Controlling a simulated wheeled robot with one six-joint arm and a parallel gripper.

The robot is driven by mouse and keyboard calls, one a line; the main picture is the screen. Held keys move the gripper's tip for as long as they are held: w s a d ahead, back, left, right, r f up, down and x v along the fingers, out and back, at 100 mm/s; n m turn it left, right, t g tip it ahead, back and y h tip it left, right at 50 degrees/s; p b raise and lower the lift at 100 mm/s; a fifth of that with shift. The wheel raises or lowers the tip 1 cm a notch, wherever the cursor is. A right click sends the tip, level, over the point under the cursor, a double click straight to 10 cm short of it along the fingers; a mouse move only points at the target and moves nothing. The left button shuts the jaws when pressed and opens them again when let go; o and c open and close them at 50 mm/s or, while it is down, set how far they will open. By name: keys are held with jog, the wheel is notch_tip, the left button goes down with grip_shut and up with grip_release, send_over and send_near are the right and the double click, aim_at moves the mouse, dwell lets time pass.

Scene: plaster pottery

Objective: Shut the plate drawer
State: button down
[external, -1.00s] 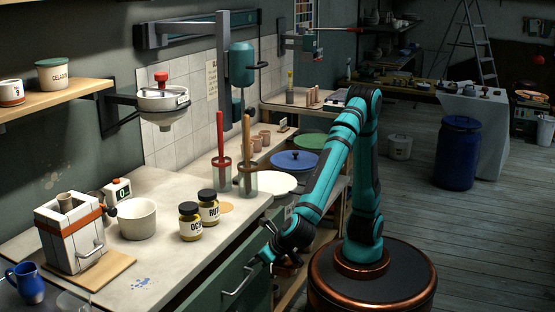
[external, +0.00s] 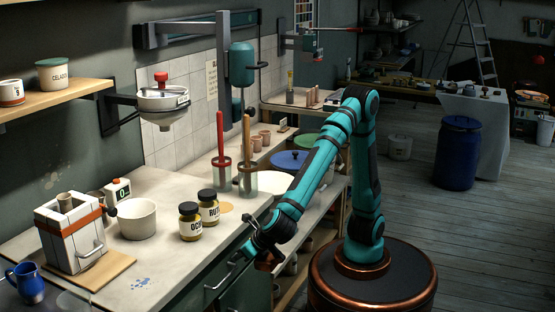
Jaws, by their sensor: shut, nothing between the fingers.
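The plate drawer (external: 212,270) is in the green cabinet front under the pale worktop, with a metal bar handle (external: 222,279) on it. Its front looks close to the cabinet face, but I cannot tell whether any gap is left. My gripper (external: 249,252) is shut and empty. It reaches down at the right end of the drawer front, by the worktop's edge. I cannot tell whether the fingertips touch the front. The inside of the drawer is not visible.
Two labelled jars (external: 190,221) and a white bowl (external: 137,218) stand on the worktop (external: 165,260). A blue lidded dish (external: 290,160) sits behind my arm. Open shelves lie right of the cabinet. The wooden floor (external: 480,235) at right is mostly clear.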

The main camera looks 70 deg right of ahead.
jog(key=shift+w+r, duration=0.15)
jog(key=shift+w, duration=0.05)
jog(key=s+r, duration=0.7)
jog(key=s, duration=0.4)
jog(key=w+d+r+m+g, duration=0.1)
jog(key=w+d+r+m, duration=0.15)
jog(key=d+m, duration=0.65)
jog(key=w+d+r+m+g, duration=0.1)
jog(key=w+d+m+g, duration=0.2)
jog(key=d, duration=1.2)
jog(key=w+d+r+m, duration=0.1)
jog(key=w+d+m, duration=0.4)
jog(key=d, duration=0.7)
jog(key=w+d+r+m+t+y, duration=0.35)
jog(key=d+r+m+t, duration=0.25)
jog(key=d+r+m, duration=0.5)
jog(key=s+d+r+m+t+h, duration=0.3)
jog(key=d+r+m+t, duration=0.3)
jog(key=d+r, duration=0.4)
jog(key=shift+s+d+r+m, duration=0.15)
jog(key=shift+s+d+m, duration=0.25)
jog(key=shift+d+m, duration=0.35)
